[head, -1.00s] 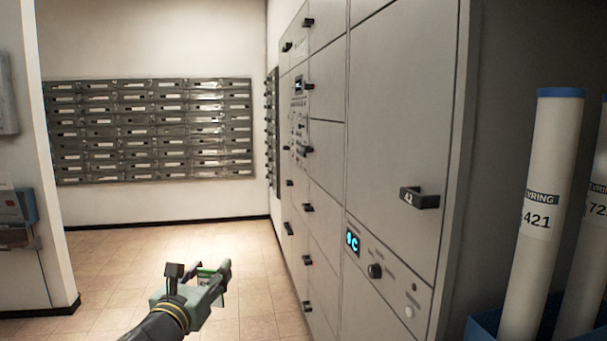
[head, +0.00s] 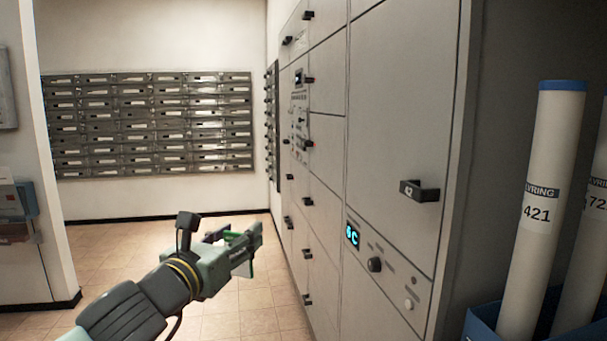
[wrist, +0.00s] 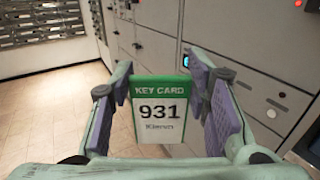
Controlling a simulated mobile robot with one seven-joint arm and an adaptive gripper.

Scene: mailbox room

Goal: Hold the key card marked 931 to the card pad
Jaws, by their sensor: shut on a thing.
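The key card marked 931 (wrist: 160,115) is white with a green band. It faces the wrist camera upright between the fingers of my gripper (wrist: 162,92). In the head view my gripper (head: 247,243) is shut on the card, in front of the grey locker wall, with mostly the card's green edge showing. A control panel (head: 299,112) with a small lit screen sits on the locker column farther back. I cannot tell for sure which part is the card pad.
Grey lockers (head: 400,110) with black handles line the right side. A lower panel with a lit display (head: 352,237) and knob is nearby. White tubes (head: 545,200) stand in a blue bin at right. Mailboxes (head: 150,125) hang on the back wall. The tiled floor is clear.

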